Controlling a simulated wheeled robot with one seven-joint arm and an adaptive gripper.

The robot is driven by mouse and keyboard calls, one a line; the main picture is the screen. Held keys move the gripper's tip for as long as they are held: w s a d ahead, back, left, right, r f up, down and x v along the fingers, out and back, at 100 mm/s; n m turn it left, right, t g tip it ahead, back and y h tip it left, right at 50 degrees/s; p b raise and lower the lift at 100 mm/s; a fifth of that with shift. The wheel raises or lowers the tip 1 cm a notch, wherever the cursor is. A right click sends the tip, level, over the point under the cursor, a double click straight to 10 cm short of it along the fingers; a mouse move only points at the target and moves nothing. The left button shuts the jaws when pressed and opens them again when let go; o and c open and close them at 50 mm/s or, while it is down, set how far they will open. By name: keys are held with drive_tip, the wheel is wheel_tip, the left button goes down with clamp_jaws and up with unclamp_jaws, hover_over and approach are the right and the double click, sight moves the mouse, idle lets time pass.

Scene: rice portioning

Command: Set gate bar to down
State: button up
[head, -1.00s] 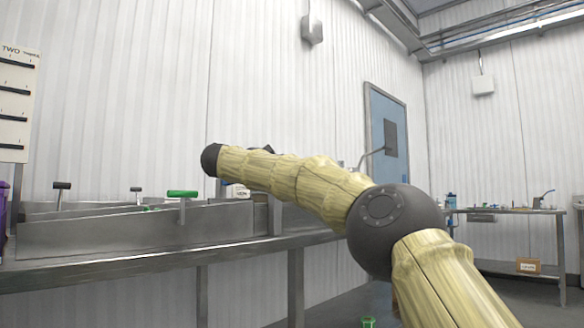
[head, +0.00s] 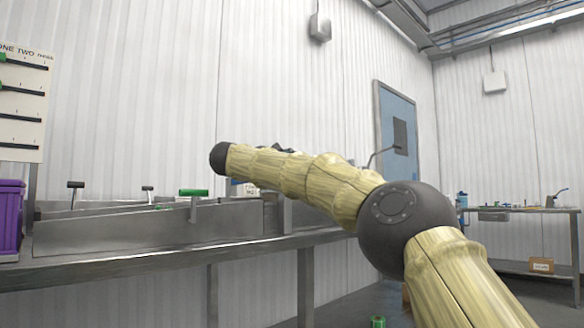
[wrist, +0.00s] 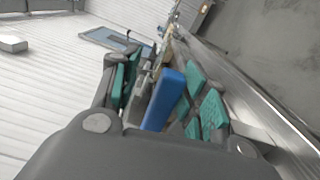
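My gripper (wrist: 165,95) has its teal-padded fingers spread apart in the wrist view. A blue bar-shaped piece (wrist: 165,98) shows between the fingers; I cannot tell whether it touches a pad or whether it is the gate bar. In the head view my forearm crosses the middle and hides most of my gripper. A green T-shaped handle (head: 194,193) stands upright at the front side of the metal trough (head: 150,231). Two black T-shaped handles stand behind it, one at left (head: 75,190) and one further right (head: 147,190). No part is clearly identifiable as the gate bar.
The trough sits on a long metal bench (head: 130,264). A purple container (head: 10,215) is at the bench's left. A board with sliders (head: 22,105) hangs on the wall above. A second table (head: 510,211) with small items stands at the far right.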

drive_tip(key=v, duration=1.1)
drive_tip(key=shift+s+a, duration=0.25)
